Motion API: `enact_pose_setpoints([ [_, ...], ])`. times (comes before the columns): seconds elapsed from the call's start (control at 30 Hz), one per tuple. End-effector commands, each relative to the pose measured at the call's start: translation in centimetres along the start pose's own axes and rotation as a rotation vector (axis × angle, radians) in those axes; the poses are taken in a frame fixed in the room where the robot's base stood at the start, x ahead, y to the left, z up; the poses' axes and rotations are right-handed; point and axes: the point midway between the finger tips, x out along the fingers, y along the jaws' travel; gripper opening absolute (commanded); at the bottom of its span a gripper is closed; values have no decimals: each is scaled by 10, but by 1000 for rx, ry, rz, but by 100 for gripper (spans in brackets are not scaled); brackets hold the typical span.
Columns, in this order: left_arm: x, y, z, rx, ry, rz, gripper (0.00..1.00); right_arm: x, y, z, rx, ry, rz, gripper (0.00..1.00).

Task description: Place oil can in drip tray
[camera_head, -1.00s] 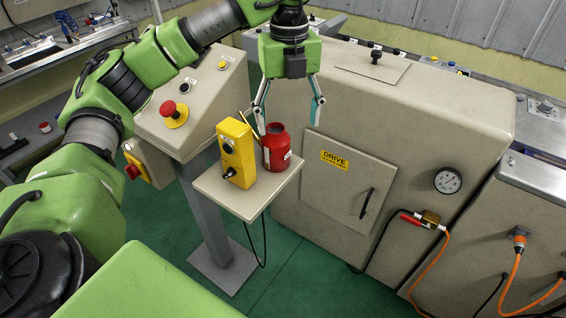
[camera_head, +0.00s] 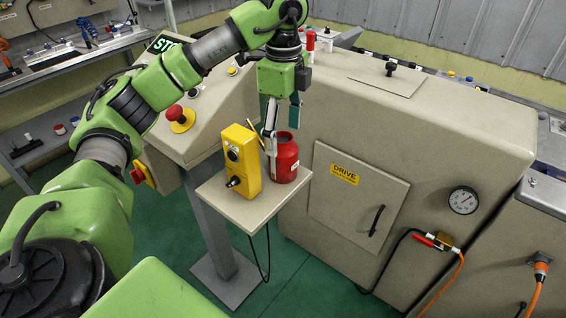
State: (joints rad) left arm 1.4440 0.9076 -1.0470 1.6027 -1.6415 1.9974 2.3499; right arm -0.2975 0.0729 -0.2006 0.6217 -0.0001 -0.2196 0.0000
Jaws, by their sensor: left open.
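The red oil can (camera_head: 285,163) stands upright on a small beige shelf (camera_head: 247,212), right of a yellow control box. A thin spout shows at its upper left. My left gripper (camera_head: 283,132) is open and points down over the can. One finger hangs in front of the can's left side. The other finger is above the can's top at the back, and its tip's exact place is hard to tell. I cannot tell whether either finger touches the can. I cannot make out a drip tray. My right gripper is not in view.
The yellow control box (camera_head: 240,160) stands close to the can's left. A console with a red emergency button (camera_head: 178,115) is behind it. The large beige machine (camera_head: 440,130) with a DRIVE door (camera_head: 352,195) fills the right. Green floor (camera_head: 300,285) lies in front.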

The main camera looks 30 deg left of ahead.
Motion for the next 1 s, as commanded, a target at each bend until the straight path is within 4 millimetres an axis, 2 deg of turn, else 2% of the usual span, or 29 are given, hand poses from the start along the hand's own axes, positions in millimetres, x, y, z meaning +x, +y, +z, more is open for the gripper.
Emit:
enact_pose_setpoints([
  [0.07, 18, 1, 0, 0, 0, 3, 68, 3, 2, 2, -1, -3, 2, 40],
  [0.2, 34, 0, 0, 1, 0, 1, 68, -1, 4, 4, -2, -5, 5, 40],
  [0.43, 49, -2, 3, -1, -1, 2, 68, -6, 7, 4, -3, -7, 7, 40],
  [0.7, 87, -7, 7, 2, 0, 1, 68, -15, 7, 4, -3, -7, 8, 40],
  [1.0, 93, -7, 7, 2, 1, -2, 68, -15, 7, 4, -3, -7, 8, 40],
])
